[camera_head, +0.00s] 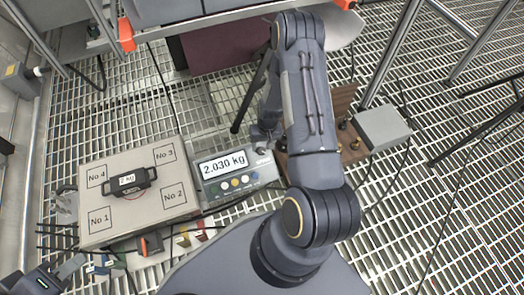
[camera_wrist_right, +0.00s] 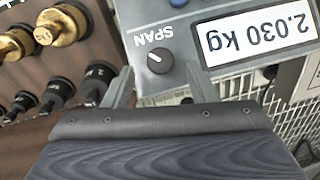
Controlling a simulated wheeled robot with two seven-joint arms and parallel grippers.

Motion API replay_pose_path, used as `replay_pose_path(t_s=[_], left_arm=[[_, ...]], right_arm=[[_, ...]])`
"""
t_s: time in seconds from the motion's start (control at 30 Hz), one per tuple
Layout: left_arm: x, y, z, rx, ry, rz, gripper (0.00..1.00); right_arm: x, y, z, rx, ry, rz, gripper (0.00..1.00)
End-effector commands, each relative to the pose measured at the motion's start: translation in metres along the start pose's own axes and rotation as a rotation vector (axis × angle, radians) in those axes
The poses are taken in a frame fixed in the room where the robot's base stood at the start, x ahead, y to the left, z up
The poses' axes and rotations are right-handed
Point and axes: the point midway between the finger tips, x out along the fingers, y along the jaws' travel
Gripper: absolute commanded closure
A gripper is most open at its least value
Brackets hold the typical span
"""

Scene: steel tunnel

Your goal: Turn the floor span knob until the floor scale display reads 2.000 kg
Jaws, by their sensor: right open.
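The floor scale display (camera_head: 222,164) reads 2.030 kg; in the right wrist view the display (camera_wrist_right: 258,32) appears upside down. The dark round span knob (camera_wrist_right: 160,60), with a white pointer line, sits on the grey panel beside the label SPAN. My right gripper (camera_wrist_right: 159,70) is open, its two fingertips at either side of the knob with gaps between; I cannot tell how far they are from the panel. A black 2 kg weight (camera_head: 127,181) stands on the scale platform (camera_head: 120,222). My left gripper (camera_head: 72,266) is at the lower left, its opening unclear.
A grey box (camera_head: 383,126) lies right of my right arm. Cables run across the grated floor (camera_head: 440,130).

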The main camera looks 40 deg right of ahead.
Motion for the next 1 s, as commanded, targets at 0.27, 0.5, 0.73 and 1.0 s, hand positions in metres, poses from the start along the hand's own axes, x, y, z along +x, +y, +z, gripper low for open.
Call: replay_pose_path(t_s=[0.27,0.5,0.73,1.0], left_arm=[[0.013,-0.006,0.007,0.0,0.0,0.0,0.68],[0.013,-0.006,0.007,0.0,0.0,0.0,0.68],[0.013,-0.006,0.007,0.0,0.0,0.0,0.68],[0.013,-0.006,0.007,0.0,0.0,0.0,0.68]], right_arm=[[0.033,0.0,0.0,0.0,0.0,0.0,0.48],[0.034,0.0,0.0,0.0,0.001,-0.001,0.48],[0.034,0.0,0.0,0.0,0.001,-0.001,0.69],[0.034,-0.001,0.0,-0.001,0.0,0.0,0.93]])
